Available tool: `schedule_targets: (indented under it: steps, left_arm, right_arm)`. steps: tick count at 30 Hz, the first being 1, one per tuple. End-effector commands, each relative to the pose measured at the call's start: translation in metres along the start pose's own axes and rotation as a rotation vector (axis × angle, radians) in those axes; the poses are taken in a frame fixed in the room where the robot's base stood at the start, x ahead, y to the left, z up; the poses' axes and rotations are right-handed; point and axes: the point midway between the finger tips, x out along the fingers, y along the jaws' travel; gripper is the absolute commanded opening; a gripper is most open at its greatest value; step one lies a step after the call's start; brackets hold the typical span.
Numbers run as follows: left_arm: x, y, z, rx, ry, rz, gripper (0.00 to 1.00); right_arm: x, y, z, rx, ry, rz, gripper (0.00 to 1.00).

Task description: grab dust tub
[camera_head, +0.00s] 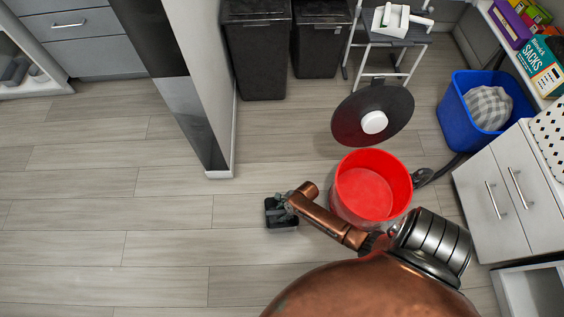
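A round, open red tub (372,184) stands on the floor right of the middle. I take it to be the dust tub. It looks empty inside, and my arm hides part of its lower edge. My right arm reaches across in front of it. My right gripper (283,209) is left of the tub, apart from it, and is seen from above as a dark, blocky shape. Its fingers cannot be made out, so I cannot tell whether it is open or shut. My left gripper is not in view.
A dark disc with a white centre (373,106) is just behind the tub. A blue bin (458,116) and a white cabinet (489,225) stand to the right. Black bins (260,62) stand at the back beside a wall end (206,80). The left floor is clear.

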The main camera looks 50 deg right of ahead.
Motion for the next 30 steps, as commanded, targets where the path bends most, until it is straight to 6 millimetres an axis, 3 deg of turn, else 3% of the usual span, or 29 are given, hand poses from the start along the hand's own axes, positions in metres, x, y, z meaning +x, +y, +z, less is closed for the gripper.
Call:
schedule_targets:
  steps: [11, 27, 30]
  left_arm:
    - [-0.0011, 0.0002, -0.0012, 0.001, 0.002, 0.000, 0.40]
    - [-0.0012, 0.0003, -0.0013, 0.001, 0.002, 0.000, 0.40]
    - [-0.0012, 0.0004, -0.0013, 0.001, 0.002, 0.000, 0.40]
  right_arm:
    - [0.0017, 0.0003, -0.0010, 0.001, 0.001, 0.001, 0.38]
    - [0.0015, 0.0002, -0.0010, 0.001, 0.001, 0.000, 0.01]
    - [0.0015, 0.0001, -0.0010, 0.001, 0.001, 0.000, 0.00]
